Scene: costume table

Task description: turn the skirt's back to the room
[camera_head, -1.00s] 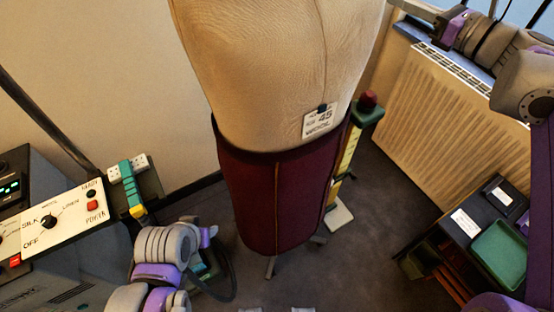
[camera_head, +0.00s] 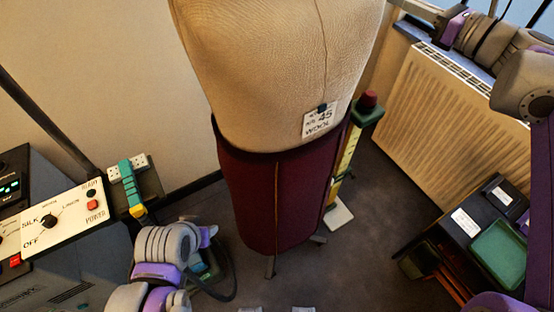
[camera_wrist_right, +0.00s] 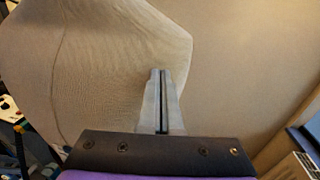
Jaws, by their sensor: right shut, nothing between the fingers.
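The maroon skirt (camera_head: 270,200) hangs on a beige dress form (camera_head: 270,70) in the head view. A white card (camera_head: 320,120) marked "45" and "WOOL" hangs at the form's lower right, above the skirt's waistband. My right gripper (camera_wrist_right: 160,73) is shut and empty in the wrist view, its tips in front of the form's beige side. I cannot tell whether they touch it. My left arm is at the lower left of the head view, and its fingers cannot be made out.
A control panel (camera_head: 55,222) with a dial and a teal-and-yellow tool (camera_head: 131,187) are at left. A radiator (camera_head: 450,125) stands at right, above a green tray (camera_head: 498,254).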

